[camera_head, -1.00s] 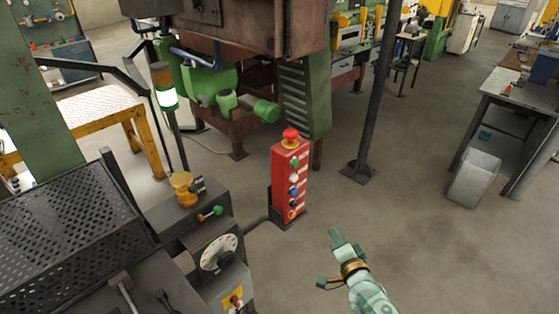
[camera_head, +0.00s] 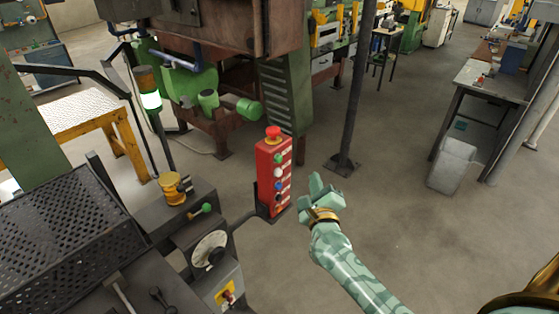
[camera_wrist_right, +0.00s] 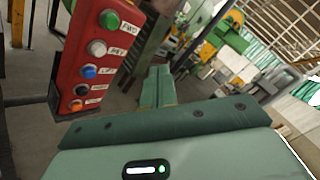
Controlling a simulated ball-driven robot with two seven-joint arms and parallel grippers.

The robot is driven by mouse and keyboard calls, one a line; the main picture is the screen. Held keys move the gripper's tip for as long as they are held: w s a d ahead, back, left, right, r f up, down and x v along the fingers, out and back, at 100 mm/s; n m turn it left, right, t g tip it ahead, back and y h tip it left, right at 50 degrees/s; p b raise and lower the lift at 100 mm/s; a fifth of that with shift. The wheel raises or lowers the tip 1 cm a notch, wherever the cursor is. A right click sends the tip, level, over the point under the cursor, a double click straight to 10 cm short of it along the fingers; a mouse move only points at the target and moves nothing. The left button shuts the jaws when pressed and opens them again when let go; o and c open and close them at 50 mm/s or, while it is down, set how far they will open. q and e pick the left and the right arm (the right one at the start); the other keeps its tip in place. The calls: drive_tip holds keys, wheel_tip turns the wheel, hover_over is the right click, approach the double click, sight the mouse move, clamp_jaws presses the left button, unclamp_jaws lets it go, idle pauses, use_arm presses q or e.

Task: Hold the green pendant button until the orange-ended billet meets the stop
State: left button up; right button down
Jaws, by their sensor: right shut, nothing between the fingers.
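The red pendant (camera_head: 274,176) stands upright at the middle of the head view, with a red mushroom button on top. Its green button (camera_head: 278,159) is the uppermost of a column of several buttons. In the right wrist view the pendant (camera_wrist_right: 72,75) fills the left side, and the green button (camera_wrist_right: 109,20) is marked FWD. My right gripper (camera_head: 315,183) is shut and empty, to the right of the pendant and apart from it. Its closed fingers (camera_wrist_right: 158,84) show in the wrist view, pointing past the pendant. No orange-ended billet or stop can be made out. My left gripper is out of view.
A console with a dial (camera_head: 209,248) and a perforated guard (camera_head: 65,220) stand at left. A dark post (camera_head: 354,95) rises behind the gripper. A grey bin (camera_head: 452,165) and workbench (camera_head: 483,84) stand at right. Open floor lies between.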

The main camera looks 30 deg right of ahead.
sight(278, 159)
drive_tip(key=w+a+b, duration=0.2)
drive_tip(key=w+a, duration=0.1)
drive_tip(key=w, duration=0.5)
drive_tip(key=shift+a, duration=0.15)
drive_tip(key=shift+w, duration=0.1)
idle(1.9)
drive_tip(key=shift+w+a, duration=0.15)
drive_tip(key=shift+w, duration=0.15)
